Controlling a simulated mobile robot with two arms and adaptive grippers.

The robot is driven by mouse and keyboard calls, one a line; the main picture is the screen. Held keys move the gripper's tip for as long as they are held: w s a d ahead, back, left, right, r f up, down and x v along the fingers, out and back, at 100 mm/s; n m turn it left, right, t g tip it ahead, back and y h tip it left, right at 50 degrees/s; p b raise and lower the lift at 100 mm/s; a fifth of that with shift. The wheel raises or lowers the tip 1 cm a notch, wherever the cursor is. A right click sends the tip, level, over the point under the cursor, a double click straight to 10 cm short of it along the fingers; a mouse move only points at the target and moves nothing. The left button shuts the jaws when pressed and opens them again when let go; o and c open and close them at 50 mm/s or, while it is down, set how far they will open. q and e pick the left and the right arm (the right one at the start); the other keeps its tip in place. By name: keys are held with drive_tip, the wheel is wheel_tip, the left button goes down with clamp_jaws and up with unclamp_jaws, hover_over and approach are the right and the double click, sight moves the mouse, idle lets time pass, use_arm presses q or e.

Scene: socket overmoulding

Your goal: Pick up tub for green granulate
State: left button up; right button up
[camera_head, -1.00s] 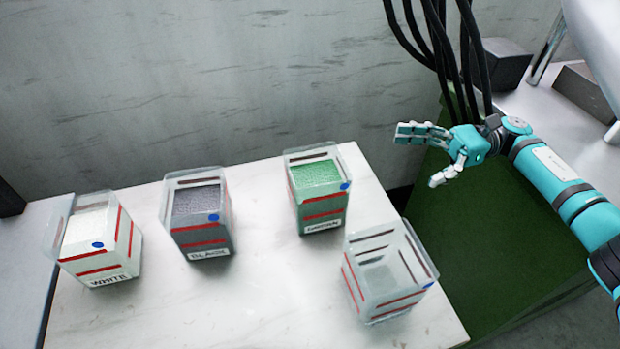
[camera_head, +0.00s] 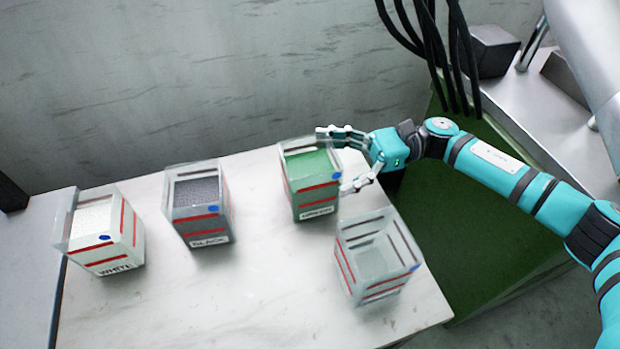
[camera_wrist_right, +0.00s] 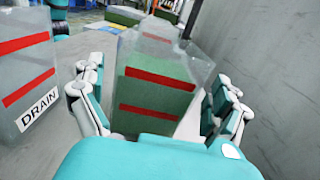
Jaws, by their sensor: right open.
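The tub for green granulate (camera_head: 311,186) stands upright on the white table, clear-walled with red stripes and a label on its front, filled with green granulate. My right gripper (camera_head: 336,163) is open at the tub's right side, its fingers reaching along the back and front of that side. In the right wrist view the tub (camera_wrist_right: 157,92) stands between the spread fingers of the right gripper (camera_wrist_right: 160,115). Contact cannot be told. My left gripper is not in view.
An empty clear tub (camera_head: 374,262), labelled DRAIN in the wrist view (camera_wrist_right: 30,75), stands close in front of the green one. A black granulate tub (camera_head: 199,212) and a white one (camera_head: 104,235) stand to the left. The table (camera_head: 250,290) is bare in front.

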drive_tip(key=shift+x, duration=1.15)
drive_tip(key=c, duration=1.4)
drive_tip(key=shift+r, duration=0.1)
